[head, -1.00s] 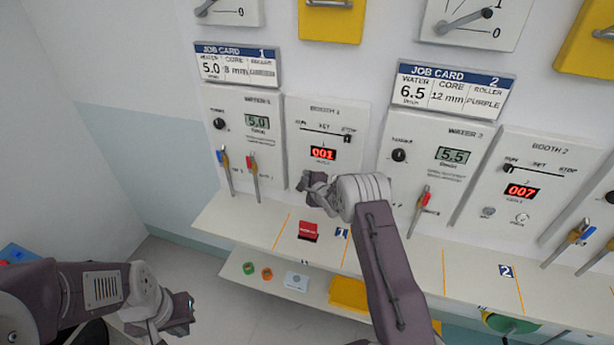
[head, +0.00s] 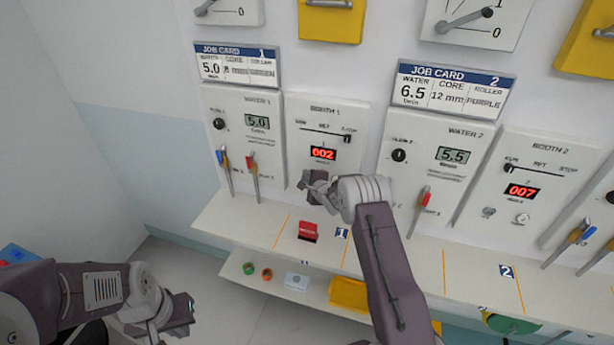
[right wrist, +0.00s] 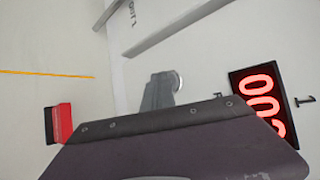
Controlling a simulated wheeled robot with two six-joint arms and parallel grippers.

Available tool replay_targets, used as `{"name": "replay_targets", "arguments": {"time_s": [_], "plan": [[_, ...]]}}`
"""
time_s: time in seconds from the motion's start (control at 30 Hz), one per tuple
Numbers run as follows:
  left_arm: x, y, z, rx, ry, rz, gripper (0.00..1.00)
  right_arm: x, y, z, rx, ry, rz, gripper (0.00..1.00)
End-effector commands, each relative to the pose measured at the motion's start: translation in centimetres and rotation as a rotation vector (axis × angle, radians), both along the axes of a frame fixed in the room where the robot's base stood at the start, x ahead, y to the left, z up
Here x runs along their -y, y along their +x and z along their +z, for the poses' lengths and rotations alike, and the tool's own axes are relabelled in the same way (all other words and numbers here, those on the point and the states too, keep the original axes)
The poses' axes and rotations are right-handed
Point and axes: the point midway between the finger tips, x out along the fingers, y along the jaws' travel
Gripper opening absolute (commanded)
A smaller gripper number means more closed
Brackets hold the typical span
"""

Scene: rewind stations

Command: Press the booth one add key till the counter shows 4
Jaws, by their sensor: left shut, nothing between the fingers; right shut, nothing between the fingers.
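The booth 1 panel (head: 327,112) stands on the wall, and its red counter (head: 323,154) reads 002. The counter also shows, turned sideways and partly covered, in the right wrist view (right wrist: 258,100). My right gripper (head: 306,182) is shut and empty at the lower part of this panel, hiding its keys in the head view. In the right wrist view a round grey key (right wrist: 179,80) shows right beside the fingertips; I cannot tell whether they touch it, and its label is hidden. My left gripper (head: 188,309) is shut and empty, low at the left, away from the panels.
A red block (head: 308,231) lies on the shelf (head: 262,219) below booth 1. The water 1 panel (head: 236,107) with blue and red levers is to the left. The water 2 panel (head: 436,150) and booth 2 panel (head: 540,155), counter 007, are to the right.

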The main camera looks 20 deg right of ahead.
Motion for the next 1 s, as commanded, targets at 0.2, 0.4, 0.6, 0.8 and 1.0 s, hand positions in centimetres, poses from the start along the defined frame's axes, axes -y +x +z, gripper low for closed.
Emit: {"name": "replay_targets", "arguments": {"time_s": [0.2,0.4,0.6,0.8,1.0], "plan": [[0.0,0.0,-0.1,0.000,0.000,0.000,0.00,0.2,0.2,0.1,0.002,0.000,-0.002,0.00],[0.0,0.0,0.0,0.000,0.000,0.000,0.00,0.2,0.2,0.1,0.002,0.000,-0.002,0.00],[0.0,0.0,0.2,0.000,0.000,0.000,0.00,-0.1,-0.2,0.1,0.000,0.000,0.000,0.00],[0.0,0.0,0.4,0.000,0.000,0.000,0.00,-0.7,-1.1,0.1,0.001,0.001,-0.001,0.00],[0.0,0.0,0.4,0.000,0.000,0.000,0.00,-0.7,-1.2,0.0,0.002,0.000,-0.001,0.00]]}}
